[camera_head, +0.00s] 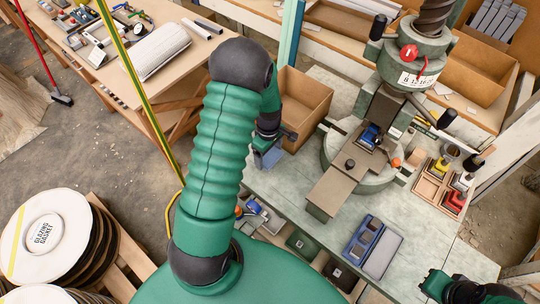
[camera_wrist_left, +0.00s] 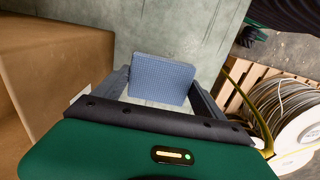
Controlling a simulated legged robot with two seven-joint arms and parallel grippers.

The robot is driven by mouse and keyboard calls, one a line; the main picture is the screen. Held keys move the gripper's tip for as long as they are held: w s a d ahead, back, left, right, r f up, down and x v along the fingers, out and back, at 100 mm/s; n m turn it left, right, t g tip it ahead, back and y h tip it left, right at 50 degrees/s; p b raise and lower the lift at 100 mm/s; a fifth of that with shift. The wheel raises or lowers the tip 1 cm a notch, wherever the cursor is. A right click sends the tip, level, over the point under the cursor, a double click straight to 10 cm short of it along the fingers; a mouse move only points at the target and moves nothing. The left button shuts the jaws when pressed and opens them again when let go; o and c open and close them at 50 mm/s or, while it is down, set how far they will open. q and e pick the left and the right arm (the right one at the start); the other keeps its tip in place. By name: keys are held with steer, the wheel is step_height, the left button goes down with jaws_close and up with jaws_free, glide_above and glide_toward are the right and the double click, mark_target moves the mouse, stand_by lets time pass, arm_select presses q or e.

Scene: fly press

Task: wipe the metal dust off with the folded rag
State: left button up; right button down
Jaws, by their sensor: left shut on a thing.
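My left gripper (camera_head: 266,142) is above the pale green bench (camera_head: 290,186), beside the open cardboard box. It is shut on the folded rag (camera_head: 270,158), a blue-grey cloth pad. In the left wrist view the rag (camera_wrist_left: 161,79) shows as a checked blue-grey pad between the two fingers, over the bench top. I cannot make out the metal dust clearly. Part of my right arm (camera_head: 465,291) shows at the bottom right; its fingers cannot be made out.
The fly press (camera_head: 412,62) stands on the bench to the right. A cardboard box (camera_head: 308,100) is close beside my left gripper. A blue case (camera_head: 361,242) and a divided wooden tray (camera_head: 432,184) occupy the bench. Round reels (camera_head: 45,235) stand at the lower left.

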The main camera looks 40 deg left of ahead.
mark_target(269, 155)
arm_select(q)
step_height(269, 155, up, 3)
steer(key=shift+a+f+p, duration=0.1)
steer(key=shift+p, duration=0.85)
steer(key=shift+r+p, duration=0.5)
steer(key=shift+r, duration=0.1)
steer(key=shift+d, duration=0.2)
steer(key=shift+a, duration=0.15)
